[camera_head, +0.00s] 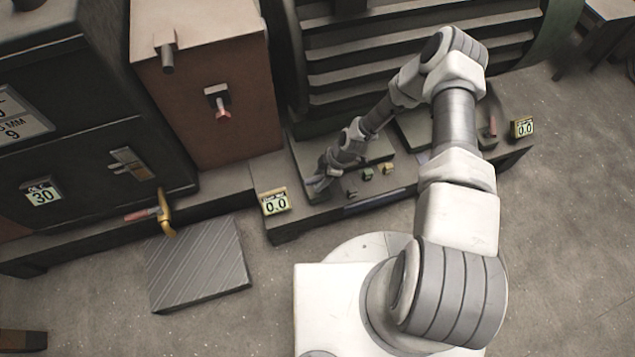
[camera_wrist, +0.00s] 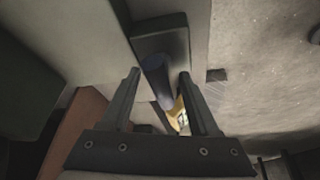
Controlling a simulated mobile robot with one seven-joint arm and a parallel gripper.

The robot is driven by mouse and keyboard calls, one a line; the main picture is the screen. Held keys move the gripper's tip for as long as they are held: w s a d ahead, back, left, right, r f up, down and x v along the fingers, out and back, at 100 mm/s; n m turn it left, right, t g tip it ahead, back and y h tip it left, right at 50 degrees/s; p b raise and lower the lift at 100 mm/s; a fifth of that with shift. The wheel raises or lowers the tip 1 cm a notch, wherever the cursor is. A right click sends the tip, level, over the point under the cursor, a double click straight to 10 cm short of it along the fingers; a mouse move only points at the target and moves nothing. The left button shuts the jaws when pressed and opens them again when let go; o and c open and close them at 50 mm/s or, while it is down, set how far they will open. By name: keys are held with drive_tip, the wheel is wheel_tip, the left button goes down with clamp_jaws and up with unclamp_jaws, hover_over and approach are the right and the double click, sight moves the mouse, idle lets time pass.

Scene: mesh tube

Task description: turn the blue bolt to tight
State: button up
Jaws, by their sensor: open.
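In the wrist view the blue bolt (camera_wrist: 156,76) is a dark blue, rounded shaft coming out of a dark block (camera_wrist: 160,42). My gripper (camera_wrist: 160,74) is open, with one finger to each side of the bolt. Gaps show between the bolt and both fingers, and I cannot tell whether the fingertips reach its depth. In the head view my gripper (camera_head: 319,183) is low over the left part of the low bench (camera_head: 285,228). I cannot make out the blue bolt there.
A small green part (camera_head: 367,174) and a yellow part (camera_head: 388,169) stand right of my gripper. A display reading 0.0 (camera_head: 276,202) stands at its left. A brown cabinet (camera_head: 205,90) rises behind on the left. A ridged plate (camera_head: 198,265) lies on the floor.

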drive_tip(key=shift+x, duration=0.85)
drive_tip(key=shift+c, duration=0.4)
clamp_jaws()
drive_tip(key=shift+w, duration=0.1)
